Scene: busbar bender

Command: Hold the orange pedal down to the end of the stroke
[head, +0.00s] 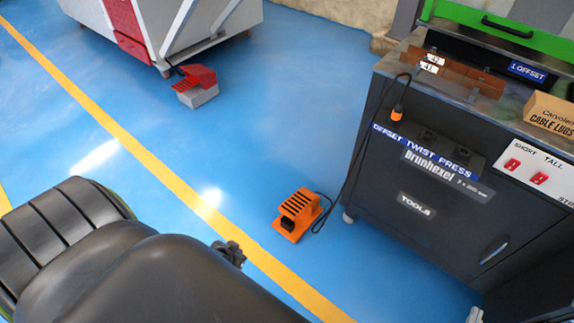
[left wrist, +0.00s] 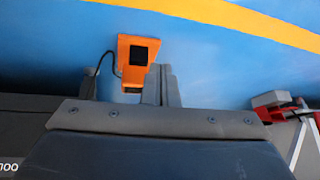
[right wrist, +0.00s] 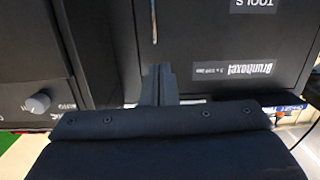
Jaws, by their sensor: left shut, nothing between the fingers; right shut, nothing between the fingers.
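The dark Brunhexel press cabinet (head: 420,222) stands on the right, with a cable lugs box (head: 549,117) on top. A red pedal on a grey block (head: 198,88) lies by a white machine at the back. The floor around the orange pedal is clear, crossed by a yellow line (head: 165,175).

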